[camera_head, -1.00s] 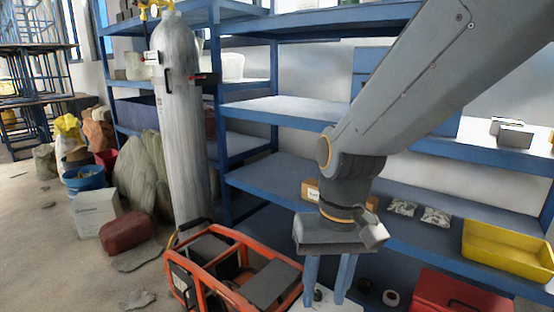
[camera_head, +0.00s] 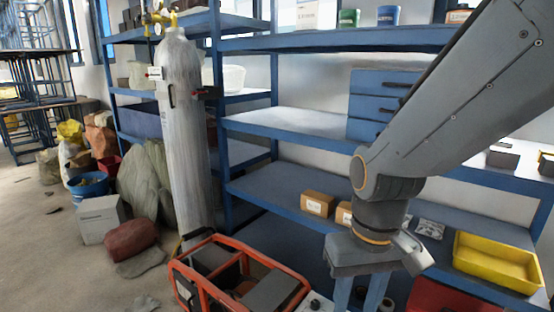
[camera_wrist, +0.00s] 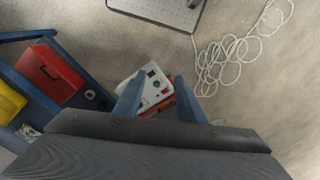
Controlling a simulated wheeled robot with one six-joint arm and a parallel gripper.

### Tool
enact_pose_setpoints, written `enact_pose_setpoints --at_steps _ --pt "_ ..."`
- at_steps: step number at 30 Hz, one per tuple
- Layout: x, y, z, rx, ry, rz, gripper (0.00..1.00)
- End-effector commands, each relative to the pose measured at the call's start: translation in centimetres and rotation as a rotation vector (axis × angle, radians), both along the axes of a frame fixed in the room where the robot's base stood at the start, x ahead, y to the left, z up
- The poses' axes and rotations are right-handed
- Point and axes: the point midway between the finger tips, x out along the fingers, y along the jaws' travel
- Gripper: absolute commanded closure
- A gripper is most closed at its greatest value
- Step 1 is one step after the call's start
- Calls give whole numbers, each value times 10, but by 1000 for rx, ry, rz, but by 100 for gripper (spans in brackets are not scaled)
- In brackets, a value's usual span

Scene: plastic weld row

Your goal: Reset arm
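My gripper (camera_head: 358,296) points down in front of the blue shelving in the head view. Its two blue-grey fingers run out of the bottom of the picture. In the wrist view my gripper (camera_wrist: 157,94) shows its fingers spread apart with nothing held between them. A white unit (camera_wrist: 154,88) with green and red buttons lies below, seen partly between the fingers. My fingers and palm hide part of it.
An orange-framed machine (camera_head: 184,287) and a grey gas cylinder (camera_head: 183,130) stand left of my arm. The blue shelf (camera_head: 265,190) holds cardboard boxes (camera_head: 317,203) and a yellow tray (camera_head: 497,262). A white cable (camera_wrist: 228,62) lies coiled on open floor.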

Motion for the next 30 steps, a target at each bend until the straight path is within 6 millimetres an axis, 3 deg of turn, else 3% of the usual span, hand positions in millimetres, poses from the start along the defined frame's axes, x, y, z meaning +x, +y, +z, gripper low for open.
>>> enact_pose_setpoints --at_steps 1,3,12,30 --pt "-3 -6 14 -4 5 -19 64" --pt "-3 -15 24 -10 6 -43 64" --pt "-7 -48 54 -24 9 -130 64" --pt "-7 -57 57 -28 7 -151 64"
